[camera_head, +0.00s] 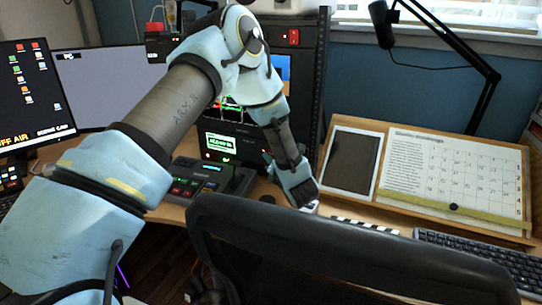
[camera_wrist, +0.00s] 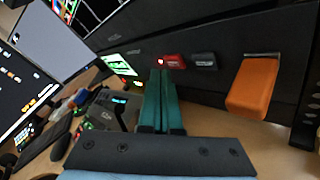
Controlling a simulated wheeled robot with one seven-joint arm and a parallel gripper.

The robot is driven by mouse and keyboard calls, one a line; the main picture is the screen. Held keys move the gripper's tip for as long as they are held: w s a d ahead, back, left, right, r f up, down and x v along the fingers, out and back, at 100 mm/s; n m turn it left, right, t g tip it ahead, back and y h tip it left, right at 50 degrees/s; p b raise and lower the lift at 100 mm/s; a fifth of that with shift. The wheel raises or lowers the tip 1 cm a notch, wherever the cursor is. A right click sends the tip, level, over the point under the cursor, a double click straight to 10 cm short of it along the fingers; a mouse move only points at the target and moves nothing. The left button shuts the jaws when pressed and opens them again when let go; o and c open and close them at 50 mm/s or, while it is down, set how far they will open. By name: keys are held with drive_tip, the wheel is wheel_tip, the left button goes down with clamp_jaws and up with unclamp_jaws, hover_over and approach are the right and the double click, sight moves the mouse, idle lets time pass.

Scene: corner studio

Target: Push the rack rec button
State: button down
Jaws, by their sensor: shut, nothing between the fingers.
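The black rack (camera_wrist: 225,40) fills the upper right of the wrist view, its front face tilted in the picture. A red button (camera_wrist: 175,62), probably the rec button, is on this face, with a glowing red light just left of it. A dark grey button (camera_wrist: 204,60) sits to its right; the labels are too small to read. My gripper (camera_wrist: 160,73) is shut and empty, its green fingers side by side with their tips just below the red button. I cannot tell whether they touch it. In the head view my arm's wrist hides the fingers and the buttons.
An orange block-like part (camera_wrist: 250,90) sticks out from the rack to the right of the buttons. A tablet (camera_head: 352,160) lies to the right. A black chair back (camera_head: 330,250) stands in front.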

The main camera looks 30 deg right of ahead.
drive_tip(key=s+a+b, duration=0.1)
drive_tip(key=s+a, duration=0.2)
drive_tip(key=a, duration=0.1)
drive_tip(key=shift+s+a, duration=0.35)
drive_tip(key=shift+s, duration=0.05)
idle(0.9)
drive_tip(key=w+a+r+m+g+h, duration=0.2)
drive_tip(key=w+a+r+m+g, duration=0.3)
drive_tip(key=m, duration=0.4)
drive_tip(key=a+m+g, duration=0.2)
drive_tip(key=a+m, duration=0.6)
drive_tip(key=a, duration=0.3)
drive_tip(key=s+a+r+m+g+y, duration=0.1)
drive_tip(key=s+a+m+g, duration=0.3)
drive_tip(key=s+a, duration=0.4)
drive_tip(key=s+a+r+m+g+y, duration=0.1)
drive_tip(key=s+a+m+g+y, duration=0.1)
drive_tip(key=s+a+m, duration=0.5)
drive_tip(key=shift+s+a+r+m+g+y, duration=0.35)
drive_tip(key=shift+s+a+g, duration=0.5)
drive_tip(key=shift+a, duration=1.7)
